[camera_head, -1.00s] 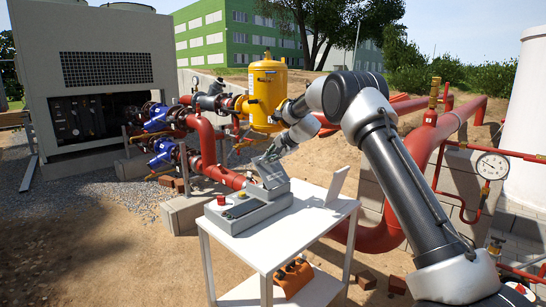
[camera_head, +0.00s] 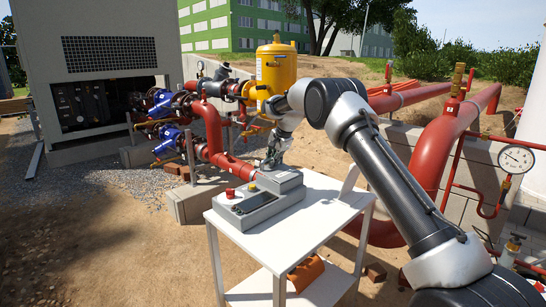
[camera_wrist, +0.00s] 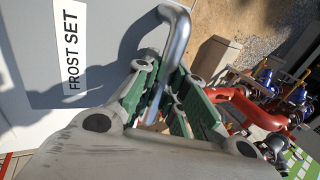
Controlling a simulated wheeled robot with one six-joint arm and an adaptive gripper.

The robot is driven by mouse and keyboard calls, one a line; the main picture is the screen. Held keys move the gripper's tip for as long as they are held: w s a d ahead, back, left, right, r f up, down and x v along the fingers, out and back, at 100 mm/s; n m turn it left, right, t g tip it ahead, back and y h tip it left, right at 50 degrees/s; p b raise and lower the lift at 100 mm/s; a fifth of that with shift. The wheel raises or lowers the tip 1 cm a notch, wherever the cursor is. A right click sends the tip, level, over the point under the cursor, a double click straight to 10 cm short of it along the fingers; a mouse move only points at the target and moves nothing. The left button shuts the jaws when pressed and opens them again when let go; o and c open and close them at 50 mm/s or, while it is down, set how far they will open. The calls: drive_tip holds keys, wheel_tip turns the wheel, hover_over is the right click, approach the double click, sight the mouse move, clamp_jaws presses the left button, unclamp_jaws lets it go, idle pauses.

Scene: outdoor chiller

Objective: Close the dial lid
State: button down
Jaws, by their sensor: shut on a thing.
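The grey control box (camera_head: 240,213) stands on a white table. Its dial lid (camera_head: 283,180) is at the box's far right end and looks down, close to flat; I cannot tell whether it is fully seated. In the wrist view the lid is a grey panel (camera_wrist: 105,35) with a "FROST SET" label (camera_wrist: 71,45) and a bent metal handle (camera_wrist: 179,32). My gripper (camera_head: 271,160) is over the lid. In the wrist view its green-padded fingers (camera_wrist: 165,88) are shut around the handle's bar. The dial is hidden.
A red button (camera_head: 230,192) sits on the box's near part. An upright pale plate (camera_head: 349,184) stands on the table (camera_head: 310,217) to the right. Red pipes (camera_head: 212,135) and a yellow tank (camera_head: 276,75) are behind. An orange-brown object (camera_head: 306,272) is on the lower shelf.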

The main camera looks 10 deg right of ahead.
sight(281, 171)
drive_tip(key=shift+a+f, duration=0.1)
drive_tip(key=shift+f, duration=0.35)
drive_tip(key=c, duration=1.5)
unclamp_jaws()
drive_tip(key=shift+o, duration=0.2)
drive_tip(key=shift+r, duration=0.2)
drive_tip(key=v, duration=1.2)
drive_tip(key=shift+f, duration=0.1)
